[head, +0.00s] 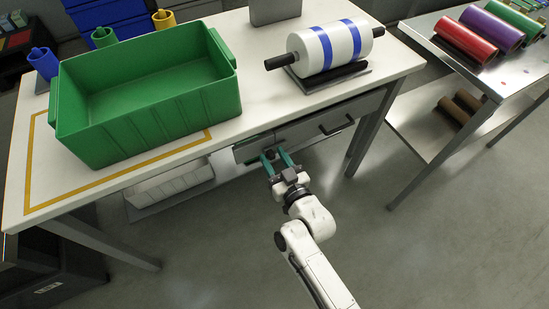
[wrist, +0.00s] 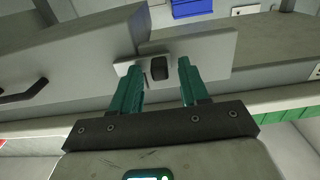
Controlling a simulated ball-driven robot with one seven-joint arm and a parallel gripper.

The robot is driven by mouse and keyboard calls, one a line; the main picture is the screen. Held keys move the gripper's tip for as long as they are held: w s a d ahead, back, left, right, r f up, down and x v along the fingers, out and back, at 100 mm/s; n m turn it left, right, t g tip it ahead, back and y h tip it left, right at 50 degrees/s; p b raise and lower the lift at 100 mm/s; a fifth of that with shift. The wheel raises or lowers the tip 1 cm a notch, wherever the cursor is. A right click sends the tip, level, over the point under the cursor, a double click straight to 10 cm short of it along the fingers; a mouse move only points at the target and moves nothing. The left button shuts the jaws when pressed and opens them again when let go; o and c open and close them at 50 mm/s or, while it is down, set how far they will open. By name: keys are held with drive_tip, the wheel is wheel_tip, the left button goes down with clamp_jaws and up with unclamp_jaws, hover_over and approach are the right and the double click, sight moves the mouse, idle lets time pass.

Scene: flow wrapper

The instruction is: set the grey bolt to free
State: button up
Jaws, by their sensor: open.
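The grey bolt (wrist: 159,68) shows in the wrist view as a small dark block-like knob on a light plate at the drawer unit's front. My gripper (head: 275,155) is open at the front edge of the table. In the wrist view, its two green fingers stand on either side of the knob, with gaps to both. I cannot tell whether the fingertips reach past the knob. The drawer (head: 335,124) has a black bar handle and sits beside the bolt; it also shows in the wrist view (wrist: 70,62). In the head view, the fingers mostly hide the bolt.
A white roll with blue bands (head: 330,47) rests on a stand at the right. A side table (head: 460,57) holds coloured rolls. The floor around my arm is clear.

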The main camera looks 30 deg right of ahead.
clamp_jaws()
idle(0.5)
